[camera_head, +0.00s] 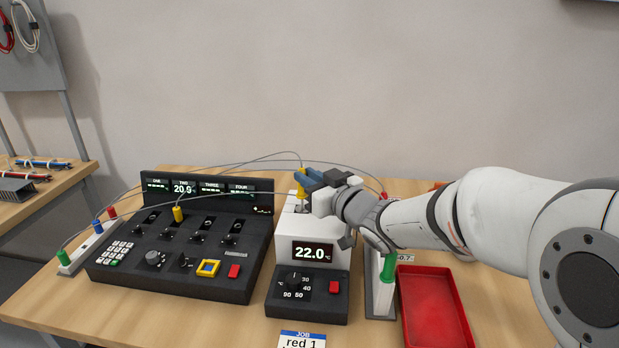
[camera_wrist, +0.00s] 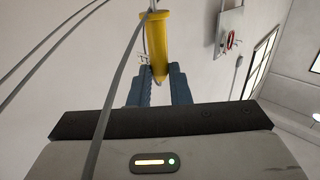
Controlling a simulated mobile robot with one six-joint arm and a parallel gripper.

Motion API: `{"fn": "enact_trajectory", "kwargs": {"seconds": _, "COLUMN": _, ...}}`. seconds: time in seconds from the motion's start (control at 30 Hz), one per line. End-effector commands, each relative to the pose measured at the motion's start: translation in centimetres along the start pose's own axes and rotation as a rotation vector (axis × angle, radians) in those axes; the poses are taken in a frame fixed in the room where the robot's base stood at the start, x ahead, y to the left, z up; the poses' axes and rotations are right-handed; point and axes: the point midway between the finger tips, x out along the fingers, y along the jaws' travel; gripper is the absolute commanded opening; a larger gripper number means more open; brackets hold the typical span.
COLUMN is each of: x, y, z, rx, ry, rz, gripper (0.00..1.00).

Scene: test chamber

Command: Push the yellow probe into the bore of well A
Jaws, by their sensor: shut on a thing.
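The yellow probe (camera_head: 301,186) is held upright over the top of the white well block (camera_head: 318,231), whose display reads 22.0 °C. My gripper (camera_head: 309,178) is shut on the probe, with blue fingers on its body. In the wrist view, the yellow probe (camera_wrist: 154,46) stands between my blue fingertips (camera_wrist: 159,76), its grey cable running from its top. The block's bores, well A among them, are mostly hidden by my gripper, and I cannot tell whether the probe's tip is inside one.
A black console (camera_head: 185,244) with knobs and a plugged yellow connector (camera_head: 178,214) stands left. A white rack with a green-handled probe (camera_head: 387,268) and a red tray (camera_head: 432,307) are close on the right. Cables arc over the console.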

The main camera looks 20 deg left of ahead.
Motion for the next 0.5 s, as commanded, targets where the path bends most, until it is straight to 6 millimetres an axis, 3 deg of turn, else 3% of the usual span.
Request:
{"fn": "enact_trajectory", "kwargs": {"seconds": 0.13, "x": 0.00, "y": 0.00, "z": 0.50, "rx": 0.000, "ry": 0.000, "rz": 0.000, "gripper": 0.00}}
{"fn": "enact_trajectory", "kwargs": {"seconds": 0.17, "x": 0.00, "y": 0.00, "z": 0.35, "rx": 0.000, "ry": 0.000, "rz": 0.000, "gripper": 0.19}}
{"fn": "enact_trajectory", "kwargs": {"seconds": 0.43, "x": 0.00, "y": 0.00, "z": 0.33, "rx": 0.000, "ry": 0.000, "rz": 0.000, "gripper": 0.41}}
{"fn": "enact_trajectory", "kwargs": {"seconds": 0.5, "x": 0.00, "y": 0.00, "z": 0.33, "rx": 0.000, "ry": 0.000, "rz": 0.000, "gripper": 0.42}}
